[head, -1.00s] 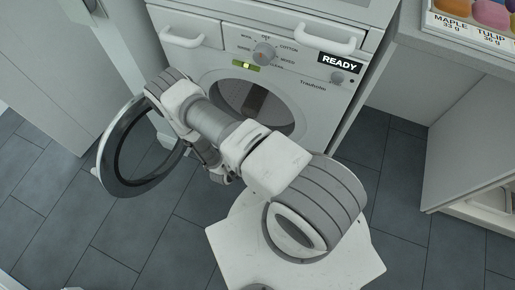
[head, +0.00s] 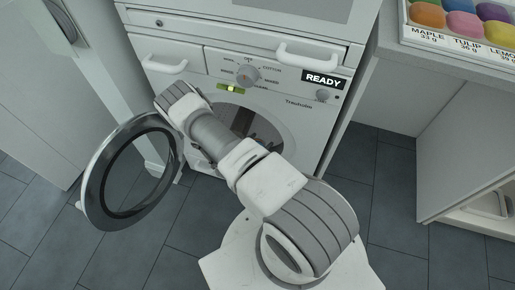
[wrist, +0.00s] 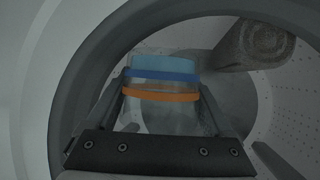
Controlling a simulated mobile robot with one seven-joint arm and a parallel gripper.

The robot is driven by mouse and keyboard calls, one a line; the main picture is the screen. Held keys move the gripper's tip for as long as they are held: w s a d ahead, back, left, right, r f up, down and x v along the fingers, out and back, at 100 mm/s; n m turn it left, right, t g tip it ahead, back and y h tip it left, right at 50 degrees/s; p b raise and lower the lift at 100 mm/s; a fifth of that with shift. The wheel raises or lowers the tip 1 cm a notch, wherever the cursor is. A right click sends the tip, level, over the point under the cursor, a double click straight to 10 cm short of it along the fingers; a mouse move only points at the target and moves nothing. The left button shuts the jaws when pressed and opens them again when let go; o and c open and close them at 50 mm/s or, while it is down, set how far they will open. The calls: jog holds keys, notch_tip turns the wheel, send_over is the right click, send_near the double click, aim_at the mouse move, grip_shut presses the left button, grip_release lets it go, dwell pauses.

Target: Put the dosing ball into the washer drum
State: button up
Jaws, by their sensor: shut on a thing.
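The washer (head: 290,120) stands ahead with its round door (head: 98,190) swung open to the left. In the head view my own arm covers much of the opening, and my gripper and the ball are hidden behind it. In the wrist view my gripper (wrist: 163,92) is shut on the dosing ball (wrist: 162,64), a see-through piece with a blue band and an orange band. It is at the mouth of the washer drum (wrist: 285,95), framed by the dark round rim, with the perforated drum wall beyond. I cannot tell how deep it is.
A rolled grey-brown cloth (wrist: 250,42) lies in the drum, at the upper right of the wrist view. The grey rim (wrist: 78,75) curves close around the gripper. A counter with a tray of coloured pieces (head: 465,25) stands to the right.

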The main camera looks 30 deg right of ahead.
jog(key=w+d+b, duration=0.1)
jog(key=w+d, duration=0.1)
jog(key=d, duration=0.1)
jog(key=w+d+f+b, duration=0.1)
jog(key=w+d, duration=0.1)
jog(key=w, duration=0.1)
jog(key=w+d+f+b, duration=0.1)
jog(key=w+d+b, duration=0.1)
jog(key=d, duration=0.1)
jog(key=shift+w+d+f, duration=0.2)
jog(key=shift+w+d, duration=0.1)
jog(key=shift+w, duration=0.05)
jog(key=shift+w+d+f, duration=0.1)
jog(key=shift+w+d, duration=0.1)
jog(key=shift+d, duration=0.05)
jog(key=shift+w+d+f, duration=0.5)
jog(key=shift+d+f, duration=0.05)
jog(key=shift+f, duration=0.25)
jog(key=o, duration=1.1)
jog(key=shift+o, duration=0.2)
